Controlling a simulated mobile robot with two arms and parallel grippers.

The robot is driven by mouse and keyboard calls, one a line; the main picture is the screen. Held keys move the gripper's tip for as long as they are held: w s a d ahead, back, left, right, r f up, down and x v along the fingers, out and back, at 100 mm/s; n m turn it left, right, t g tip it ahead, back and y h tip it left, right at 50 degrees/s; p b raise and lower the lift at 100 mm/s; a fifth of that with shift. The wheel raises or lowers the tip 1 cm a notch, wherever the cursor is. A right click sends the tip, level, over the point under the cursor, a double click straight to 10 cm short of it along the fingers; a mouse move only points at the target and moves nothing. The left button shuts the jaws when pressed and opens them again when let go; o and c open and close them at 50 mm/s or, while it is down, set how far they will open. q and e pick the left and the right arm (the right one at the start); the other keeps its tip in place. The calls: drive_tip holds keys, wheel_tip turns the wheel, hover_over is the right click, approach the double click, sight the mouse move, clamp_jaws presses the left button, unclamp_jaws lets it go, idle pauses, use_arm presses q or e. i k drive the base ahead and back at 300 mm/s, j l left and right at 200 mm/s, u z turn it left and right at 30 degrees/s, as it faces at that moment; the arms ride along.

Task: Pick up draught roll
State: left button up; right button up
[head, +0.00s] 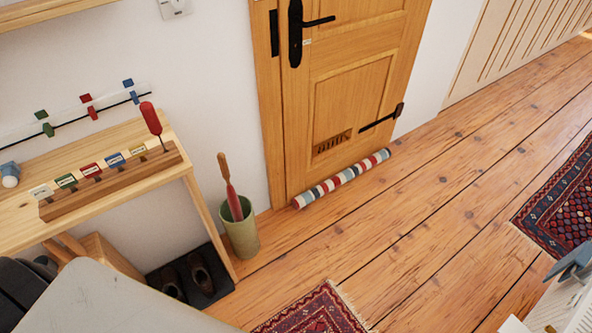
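The draught roll (341,179) is a long striped roll in red, white, grey and dark blue. It lies on the wooden floor along the foot of the closed wooden door (350,95). Its left end is near the door frame and its right end reaches below the black hinge. Its whole length shows and nothing covers it. I cannot make out either of my grippers in the head view, and nothing touches the roll.
A wooden bench (90,150) and a dark shoe tray (211,291) are further left. Rugs lie at the front (310,312) and right (562,205). The floor before the roll is clear.

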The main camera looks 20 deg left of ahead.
sight(309, 196)
drive_tip(key=u, duration=0.2)
drive_tip(key=i+l+u, duration=0.15)
drive_tip(key=i, duration=0.3)
drive_tip(key=i+l+u, duration=0.15)
drive_tip(key=i+l, duration=0.25)
